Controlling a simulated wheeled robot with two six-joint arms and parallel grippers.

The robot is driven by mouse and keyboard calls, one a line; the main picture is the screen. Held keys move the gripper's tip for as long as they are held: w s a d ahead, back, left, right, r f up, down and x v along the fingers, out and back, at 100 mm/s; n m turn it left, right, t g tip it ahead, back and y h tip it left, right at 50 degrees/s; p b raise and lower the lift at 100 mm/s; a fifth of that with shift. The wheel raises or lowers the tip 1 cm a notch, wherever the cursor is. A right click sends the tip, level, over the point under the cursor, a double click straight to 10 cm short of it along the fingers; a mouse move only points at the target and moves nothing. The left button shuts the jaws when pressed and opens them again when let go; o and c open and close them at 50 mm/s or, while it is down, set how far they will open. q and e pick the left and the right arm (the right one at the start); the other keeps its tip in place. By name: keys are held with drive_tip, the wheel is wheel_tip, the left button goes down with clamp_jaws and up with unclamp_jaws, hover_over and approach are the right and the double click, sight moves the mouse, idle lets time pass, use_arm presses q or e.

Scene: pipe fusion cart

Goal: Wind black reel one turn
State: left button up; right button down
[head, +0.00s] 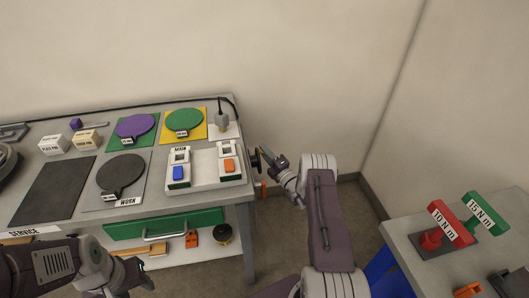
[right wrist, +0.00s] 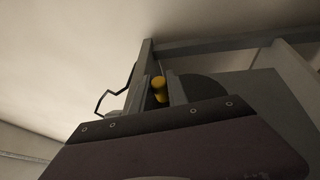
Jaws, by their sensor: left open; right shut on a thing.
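The black reel (head: 254,162) is mounted on the right side of the cart, seen nearly edge-on in the head view. In the right wrist view its dark disc (right wrist: 208,89) shows behind the fingers, partly hidden. My right gripper (head: 268,158) is at the reel. Its fingers are shut on a yellow handle (right wrist: 159,86) that stands out from the reel. My left gripper (head: 142,276) is open and empty in front of the cart, low at the left of the head view, far from the reel.
The cart top (head: 70,213) carries purple, green and dark paddles on mats, and two switch boxes marked MAIN (head: 179,169) and another label. A green drawer (head: 165,224) is below. A side table (head: 410,246) with red and green T-handles stands right. Floor between is clear.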

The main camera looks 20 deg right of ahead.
drive_tip(key=shift+s+a+f+n+t+y+b, duration=0.1)
drive_tip(key=shift+s+n+t+y+b, duration=0.5)
drive_tip(key=shift+b, duration=1.65)
drive_tip(key=shift+s+a+r+n+t+y+b, duration=0.15)
drive_tip(key=shift+n+t+y+b, duration=0.95)
drive_tip(key=shift+b, duration=1.2)
drive_tip(key=shift+s+a+f+n+t+y+b, duration=0.15)
drive_tip(key=shift+s+n+t+y+b, duration=0.5)
drive_tip(key=shift+b, duration=1.6)
drive_tip(key=shift+w+d+t+h, duration=0.1)
drive_tip(key=shift+w+t+h, duration=0.2)
drive_tip(key=shift+t, duration=0.15)
drive_tip(key=c, duration=1.3)
unclamp_jaws()
drive_tip(key=b+v, duration=0.9)
drive_tip(key=b, duration=1.1)
